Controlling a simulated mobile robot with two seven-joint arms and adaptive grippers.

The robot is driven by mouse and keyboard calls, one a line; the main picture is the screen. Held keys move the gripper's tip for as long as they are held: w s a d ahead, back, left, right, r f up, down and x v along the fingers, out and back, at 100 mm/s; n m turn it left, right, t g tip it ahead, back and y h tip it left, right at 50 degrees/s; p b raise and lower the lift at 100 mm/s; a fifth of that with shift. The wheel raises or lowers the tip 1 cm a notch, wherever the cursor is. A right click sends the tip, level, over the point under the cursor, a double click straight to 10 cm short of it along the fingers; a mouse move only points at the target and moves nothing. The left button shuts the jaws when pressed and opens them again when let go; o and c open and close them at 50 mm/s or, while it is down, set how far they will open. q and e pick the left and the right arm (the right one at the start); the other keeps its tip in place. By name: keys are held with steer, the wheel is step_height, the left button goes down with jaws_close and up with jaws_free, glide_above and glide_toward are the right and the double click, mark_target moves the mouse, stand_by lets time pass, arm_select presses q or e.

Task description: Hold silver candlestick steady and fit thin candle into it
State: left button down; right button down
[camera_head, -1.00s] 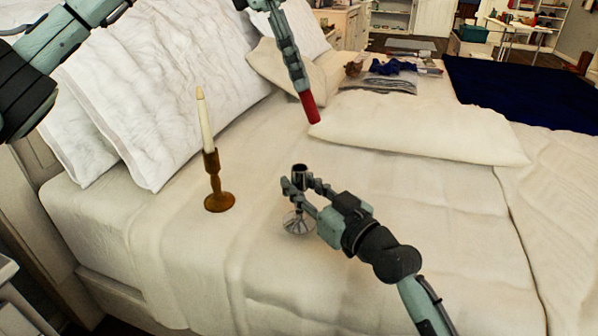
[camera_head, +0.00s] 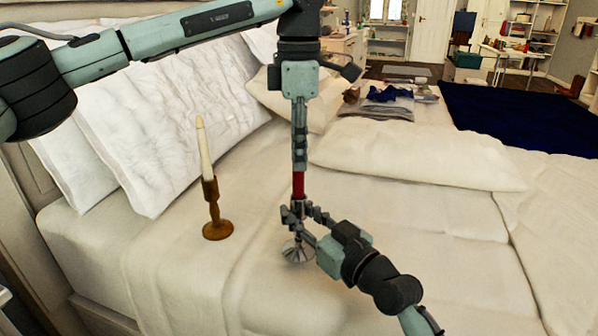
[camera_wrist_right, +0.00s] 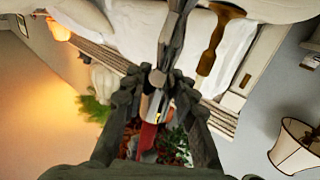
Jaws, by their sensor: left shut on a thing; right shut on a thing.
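My left gripper (camera_head: 299,160) is shut on the thin red candle (camera_head: 298,184), which points straight down. My right gripper (camera_head: 300,214) is shut on the silver candlestick, whose round foot (camera_head: 297,252) shows on the bed below the fingers. The candle's lower end meets the top of the candlestick between the right fingers. The fingers hide the socket in the head view. In the right wrist view the candlestick (camera_wrist_right: 172,50) appears upside down between the fingers, with the red candle (camera_wrist_right: 148,136) in line at its socket. I cannot tell how deep the candle sits.
A brown wooden candlestick (camera_head: 216,216) with a white candle (camera_head: 203,150) stands upright on the bed to the left. White pillows (camera_head: 150,140) lie behind it. A flat cushion (camera_head: 420,155) and folded clothes (camera_head: 390,100) lie farther back. The bed (camera_head: 440,260) at right is clear.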

mark_target(299, 197)
arm_select(q)
steer(key=shift+f, duration=1.75)
steer(key=shift+f, duration=0.1)
steer(key=c, duration=1.5)
jaws_free()
steer(key=shift+o, duration=0.2)
step_height(299, 197, up, 12)
steer(key=shift+r, duration=0.1)
